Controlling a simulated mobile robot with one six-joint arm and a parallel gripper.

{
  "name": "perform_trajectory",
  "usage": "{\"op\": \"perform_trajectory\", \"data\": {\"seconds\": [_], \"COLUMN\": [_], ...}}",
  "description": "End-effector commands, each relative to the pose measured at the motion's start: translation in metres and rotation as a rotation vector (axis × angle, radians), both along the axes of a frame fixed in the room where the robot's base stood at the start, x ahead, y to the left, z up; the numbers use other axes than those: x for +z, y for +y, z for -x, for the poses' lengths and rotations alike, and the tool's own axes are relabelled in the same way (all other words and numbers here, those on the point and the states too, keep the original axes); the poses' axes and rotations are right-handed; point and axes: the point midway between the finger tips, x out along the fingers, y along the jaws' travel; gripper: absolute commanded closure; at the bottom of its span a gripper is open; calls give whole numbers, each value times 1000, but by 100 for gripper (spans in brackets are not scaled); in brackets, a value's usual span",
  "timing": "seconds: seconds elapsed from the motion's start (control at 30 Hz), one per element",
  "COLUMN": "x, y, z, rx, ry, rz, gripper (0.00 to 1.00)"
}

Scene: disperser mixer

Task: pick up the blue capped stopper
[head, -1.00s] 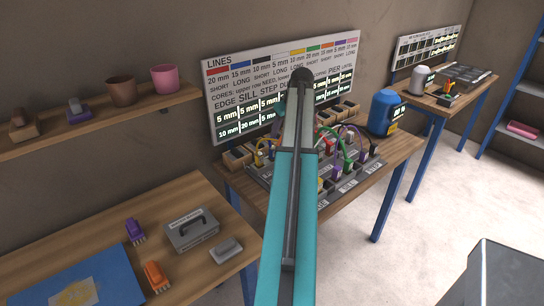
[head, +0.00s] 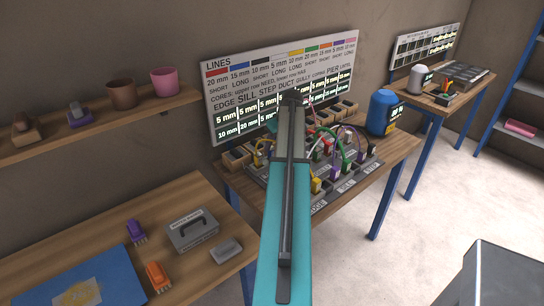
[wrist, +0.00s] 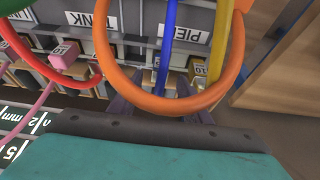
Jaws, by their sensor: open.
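I cannot make out the blue capped stopper for certain in any view. In the wrist view a blue line (wrist: 167,40) runs down between the two fingers of my gripper (wrist: 163,88), and its lower end is hidden behind an orange loop (wrist: 103,55). My gripper is open, its fingers pointing into the row of plugs and sockets. I cannot tell whether anything lies between the fingertips. In the head view my arm covers the gripper and part of the block panel (head: 262,172).
Yellow, red, green and pink lines crowd around my gripper. A pink block (wrist: 63,55) sits at left. The head view shows a lettered board (head: 282,85) behind, a blue canister (head: 381,112) at right, and a side table with a grey case (head: 191,230).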

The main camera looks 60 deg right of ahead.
Motion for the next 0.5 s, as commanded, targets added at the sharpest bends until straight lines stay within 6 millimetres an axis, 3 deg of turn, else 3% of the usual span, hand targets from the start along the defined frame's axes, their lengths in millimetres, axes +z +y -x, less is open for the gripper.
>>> {"op": "perform_trajectory", "data": {"seconds": [0.5], "x": [-13], "y": [-1], "z": [-5], "rx": [2], "ry": [1], "rz": [-2], "gripper": [56]}}
